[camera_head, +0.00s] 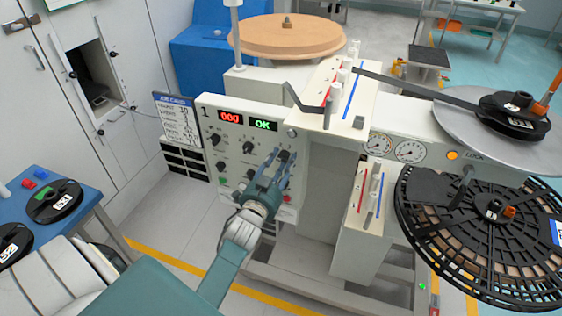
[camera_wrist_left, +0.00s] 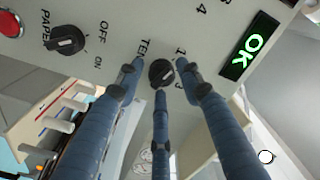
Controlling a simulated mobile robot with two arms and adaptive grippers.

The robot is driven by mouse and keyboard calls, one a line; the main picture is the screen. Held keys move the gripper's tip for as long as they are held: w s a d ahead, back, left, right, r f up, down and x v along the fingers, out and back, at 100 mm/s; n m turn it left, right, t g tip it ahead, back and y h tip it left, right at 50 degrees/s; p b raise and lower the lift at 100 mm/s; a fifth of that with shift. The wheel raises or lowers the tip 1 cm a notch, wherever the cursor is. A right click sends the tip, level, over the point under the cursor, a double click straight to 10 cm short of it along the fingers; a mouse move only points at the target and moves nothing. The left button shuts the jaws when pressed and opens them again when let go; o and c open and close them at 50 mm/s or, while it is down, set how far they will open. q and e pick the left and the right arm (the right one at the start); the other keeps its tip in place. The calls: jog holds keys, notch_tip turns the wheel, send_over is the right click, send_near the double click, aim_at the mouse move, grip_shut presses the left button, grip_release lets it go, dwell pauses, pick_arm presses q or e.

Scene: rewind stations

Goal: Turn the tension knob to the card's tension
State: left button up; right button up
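The tension knob (camera_wrist_left: 161,72) is a small black knob on the pale control panel (camera_head: 210,113), with a partly hidden "TEN" label and a 1 and a 3 beside it. My left gripper (camera_wrist_left: 159,74) has its three blue fingers spread around the knob, with gaps showing between fingertips and knob. In the head view my left gripper (camera_head: 281,158) reaches the panel's right side and covers the knob area. The card (camera_head: 177,117), white with a blue header, hangs left of the panel; its small text is not clearly readable. My right gripper is not in view.
A red display (camera_head: 230,117) reads 000 and a green display (camera_head: 263,125) reads OK. Other black knobs, such as the paper knob (camera_wrist_left: 65,40), sit nearby. A grey crank lever (camera_head: 305,104) juts out above the panel. Reels (camera_head: 485,225) fill the right side.

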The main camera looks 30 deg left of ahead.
pick_arm(q)
jog(key=shift+s, duration=0.1)
jog(key=v, duration=1.1)
jog(key=shift+s, duration=0.4)
jog(key=shift+d, duration=0.15)
